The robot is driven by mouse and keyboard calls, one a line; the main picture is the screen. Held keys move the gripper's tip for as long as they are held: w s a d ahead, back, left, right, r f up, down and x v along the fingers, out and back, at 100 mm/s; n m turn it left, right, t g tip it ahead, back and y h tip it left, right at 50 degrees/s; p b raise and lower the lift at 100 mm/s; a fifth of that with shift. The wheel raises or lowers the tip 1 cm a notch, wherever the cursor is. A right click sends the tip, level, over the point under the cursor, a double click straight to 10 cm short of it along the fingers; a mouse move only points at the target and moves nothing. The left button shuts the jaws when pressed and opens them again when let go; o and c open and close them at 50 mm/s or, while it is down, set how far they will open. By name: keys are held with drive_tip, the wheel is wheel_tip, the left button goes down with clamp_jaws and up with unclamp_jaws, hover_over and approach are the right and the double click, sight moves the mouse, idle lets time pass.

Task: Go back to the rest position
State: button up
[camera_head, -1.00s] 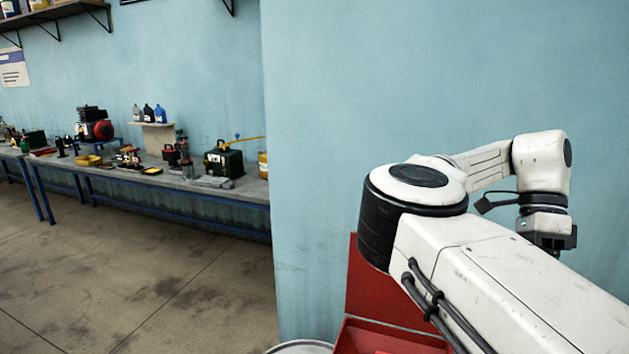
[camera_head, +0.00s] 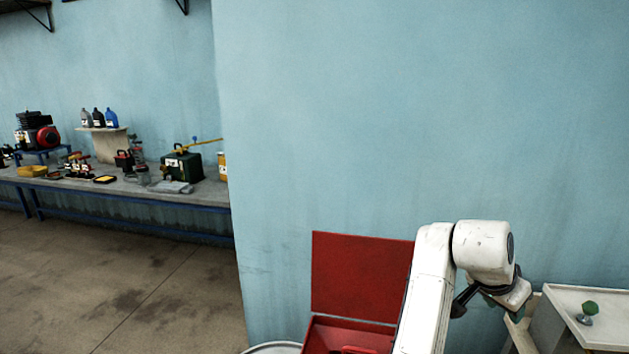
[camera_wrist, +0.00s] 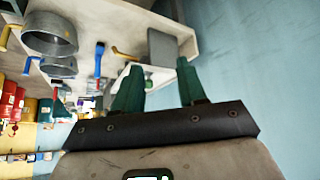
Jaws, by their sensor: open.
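My gripper shows in the wrist view (camera_wrist: 158,88), with two green fingers apart and nothing between them. In the head view my white arm is folded at the lower right, and the gripper end points down, mostly hidden behind the wrist. It is left of a pale bench and apart from it.
A red toolbox (camera_head: 362,275) with its lid up stands left of my arm. A pale bench (camera_head: 590,300) at the right holds a green-topped item (camera_head: 588,312). A long workbench (camera_head: 140,190) with bottles and machines runs along the left wall. The concrete floor (camera_head: 130,275) is open.

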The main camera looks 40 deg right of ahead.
drive_tip(key=w+a+f+n+t+y, duration=0.1)
drive_tip(key=w+a+f+n+t, duration=0.1)
drive_tip(key=a+f+n, duration=0.2)
drive_tip(key=w+a+f+n+t+y, duration=0.1)
drive_tip(key=w+a+f+n+t, duration=0.1)
drive_tip(key=a+f+n, duration=0.3)
drive_tip(key=w+a+f+n+t, duration=0.2)
drive_tip(key=a+f+n, duration=0.3)
drive_tip(key=a, duration=0.6)
drive_tip(key=shift+a+n+t+y, duration=0.2)
drive_tip(key=shift+n+t+y, duration=0.2)
drive_tip(key=shift+n, duration=0.5)
drive_tip(key=s+a+f+n+y, duration=0.2)
drive_tip(key=a, duration=0.4)
drive_tip(key=s+a+f+n+y, duration=0.2)
drive_tip(key=a+f, duration=0.1)
drive_tip(key=a, duration=0.3)
drive_tip(key=s+d+f+g+b, duration=0.1)
drive_tip(key=s+f+g+b, duration=0.2)
drive_tip(key=s+f, duration=0.6)
drive_tip(key=shift+s+d+f+m+g, duration=0.2)
drive_tip(key=shift+s+m+g, duration=0.1)
drive_tip(key=shift+s+g, duration=0.45)
